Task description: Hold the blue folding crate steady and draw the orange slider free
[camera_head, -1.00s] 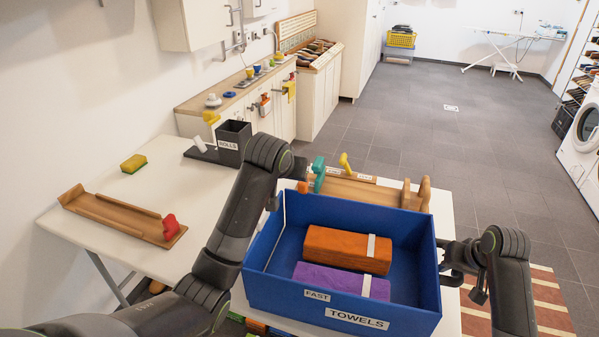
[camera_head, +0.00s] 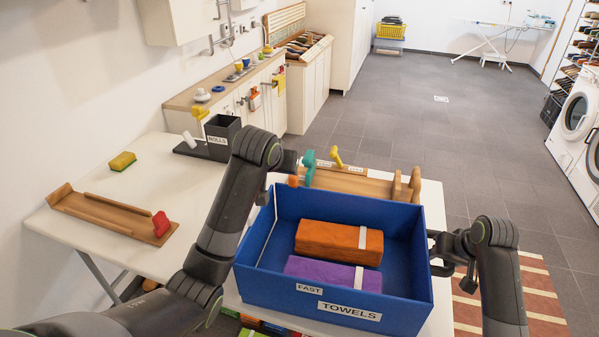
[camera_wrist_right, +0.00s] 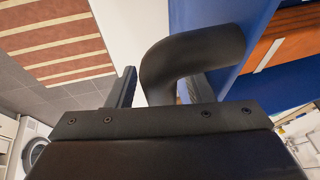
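The blue crate (camera_head: 258,277), labelled FAST and TOWELS, stands upright on the white table with its top open. A light gap shows between the left finger and the handle. My left gripper (camera_head: 284,165) is by the crate's back left corner, its fingers mostly hidden. A small orange piece (camera_head: 294,181) shows beside it, probably the slider; whether the gripper touches it is unclear.
An orange towel (camera_head: 325,238) and a purple towel (camera_head: 318,270) lie in the crate. Behind it is a wooden rack (camera_head: 365,183) with teal (camera_head: 309,165) and yellow (camera_head: 337,156) pieces.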

